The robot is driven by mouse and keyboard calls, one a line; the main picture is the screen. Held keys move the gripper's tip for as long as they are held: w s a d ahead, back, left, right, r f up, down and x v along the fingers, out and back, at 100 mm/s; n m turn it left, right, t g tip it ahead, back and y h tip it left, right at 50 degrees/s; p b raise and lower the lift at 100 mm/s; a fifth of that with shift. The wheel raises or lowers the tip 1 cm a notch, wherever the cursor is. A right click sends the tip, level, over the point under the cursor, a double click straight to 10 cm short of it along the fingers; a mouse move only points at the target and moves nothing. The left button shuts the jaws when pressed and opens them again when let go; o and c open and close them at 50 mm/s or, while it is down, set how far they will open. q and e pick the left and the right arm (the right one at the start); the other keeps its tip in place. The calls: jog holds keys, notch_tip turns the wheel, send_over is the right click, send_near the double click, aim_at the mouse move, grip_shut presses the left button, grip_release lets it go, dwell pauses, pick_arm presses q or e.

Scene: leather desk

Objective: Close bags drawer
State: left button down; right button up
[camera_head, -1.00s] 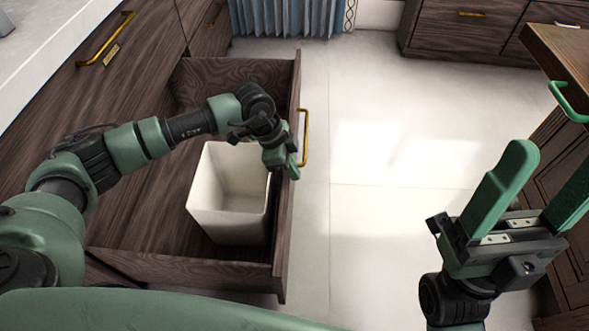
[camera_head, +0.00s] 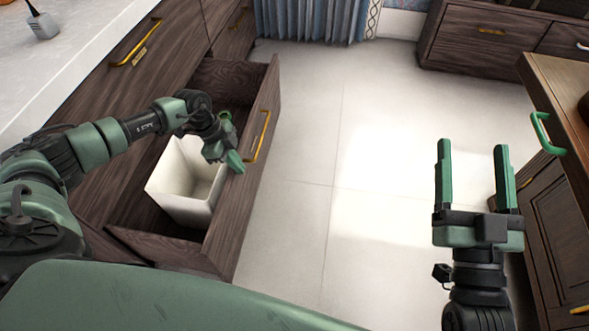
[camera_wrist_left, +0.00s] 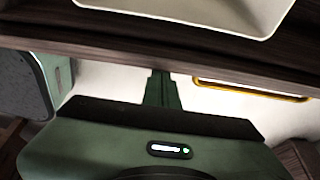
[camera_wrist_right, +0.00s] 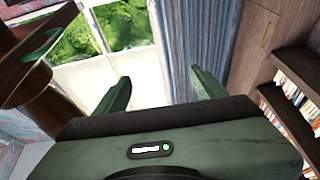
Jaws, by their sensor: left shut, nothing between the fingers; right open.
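The open drawer (camera_head: 238,198) is dark wood and is pulled partly out of the cabinet at the left, with a gold handle (camera_head: 263,136) on its front. A white bin (camera_head: 180,207) stands inside it. My left gripper (camera_head: 236,163) is shut and empty at the drawer front's upper edge, just left of the handle; whether it touches the wood I cannot tell. The left wrist view shows its fingers (camera_wrist_left: 163,88) by the drawer edge, with the handle (camera_wrist_left: 250,89) to the right. My right gripper (camera_head: 473,165) is open and empty over the floor, away from the drawer.
The floor (camera_head: 340,170) in front of the drawer is clear. A wooden cabinet (camera_head: 555,190) with a green handle (camera_head: 541,133) stands at the right. A pale countertop (camera_head: 60,70) runs above the drawers at the left. Another drawer unit (camera_head: 480,40) is at the back.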

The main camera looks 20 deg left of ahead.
pick_arm(q)
jog(key=s+a+p, duration=0.1)
jog(key=s+a, duration=0.1)
jog(key=a, duration=0.9)
jog(key=shift+s+a, duration=0.15)
jog(key=shift+a, duration=0.1)
pick_arm(e)
notch_tip(320, 180, down, 7)
jog(key=g+h, duration=0.1)
jog(key=g, duration=0.3)
jog(key=shift+w+d+f, duration=0.15)
jog(key=shift+w+d, duration=0.25)
